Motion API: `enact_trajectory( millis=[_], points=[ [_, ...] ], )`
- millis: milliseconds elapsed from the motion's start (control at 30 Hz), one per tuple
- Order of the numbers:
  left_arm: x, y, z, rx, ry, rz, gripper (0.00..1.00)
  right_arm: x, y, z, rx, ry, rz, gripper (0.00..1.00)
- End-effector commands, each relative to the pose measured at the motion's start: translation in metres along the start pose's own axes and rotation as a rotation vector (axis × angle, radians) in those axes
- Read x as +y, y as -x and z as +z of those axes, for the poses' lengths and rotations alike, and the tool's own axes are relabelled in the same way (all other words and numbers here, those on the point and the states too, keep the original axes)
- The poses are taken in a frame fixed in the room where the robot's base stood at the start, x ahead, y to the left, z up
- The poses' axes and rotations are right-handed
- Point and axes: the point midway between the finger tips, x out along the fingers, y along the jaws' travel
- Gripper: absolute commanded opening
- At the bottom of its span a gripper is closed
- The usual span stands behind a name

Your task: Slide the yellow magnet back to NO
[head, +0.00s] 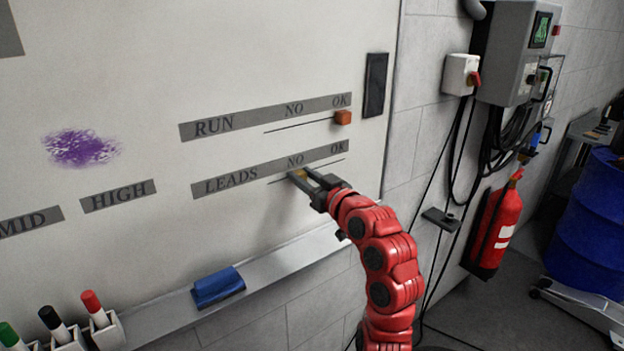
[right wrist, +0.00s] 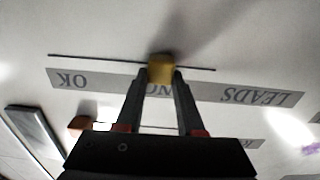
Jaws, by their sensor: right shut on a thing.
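The yellow magnet (right wrist: 161,69) sits on the thin slide line of the LEADS strip (head: 232,184), at the NO mark. In the head view only a small bit of it shows between the fingers. My right gripper (head: 303,176) is shut on the yellow magnet, one finger on each side; its fingertips also show in the right wrist view (right wrist: 161,78). In the right wrist view the strip appears upside down, with OK to the left of the magnet and LEADS to the right. My left gripper is not in view.
Above, an orange magnet (head: 343,117) sits at OK on the RUN strip (head: 213,125). A black bar (head: 375,85) is at the board's right edge. Below, the tray ledge (head: 285,259) holds a blue eraser (head: 217,287) and several markers. A fire extinguisher (head: 496,225) stands right.

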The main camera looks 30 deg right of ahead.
Motion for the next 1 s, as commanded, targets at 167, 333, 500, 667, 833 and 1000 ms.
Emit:
enact_trajectory(
  millis=[167, 333, 500, 667, 833, 1000],
  points=[
    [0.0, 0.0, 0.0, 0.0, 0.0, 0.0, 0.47, -0.007, -0.002, 0.002, -0.005, -0.006, -0.015, 0.0],
    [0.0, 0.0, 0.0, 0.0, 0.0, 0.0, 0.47, -0.007, -0.002, 0.002, -0.005, -0.006, -0.016, 0.42],
    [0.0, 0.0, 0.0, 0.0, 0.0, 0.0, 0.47, -0.006, -0.002, 0.001, -0.004, -0.005, -0.014, 0.68],
    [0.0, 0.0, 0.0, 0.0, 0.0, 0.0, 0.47, -0.005, -0.001, 0.001, -0.002, -0.004, -0.012, 0.68],
    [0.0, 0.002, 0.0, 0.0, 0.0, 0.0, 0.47, -0.005, 0.002, 0.001, -0.001, -0.004, -0.011, 0.68],
    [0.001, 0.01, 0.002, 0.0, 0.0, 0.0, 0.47, -0.003, 0.024, 0.003, 0.001, -0.003, -0.008, 0.68]
  ],
)
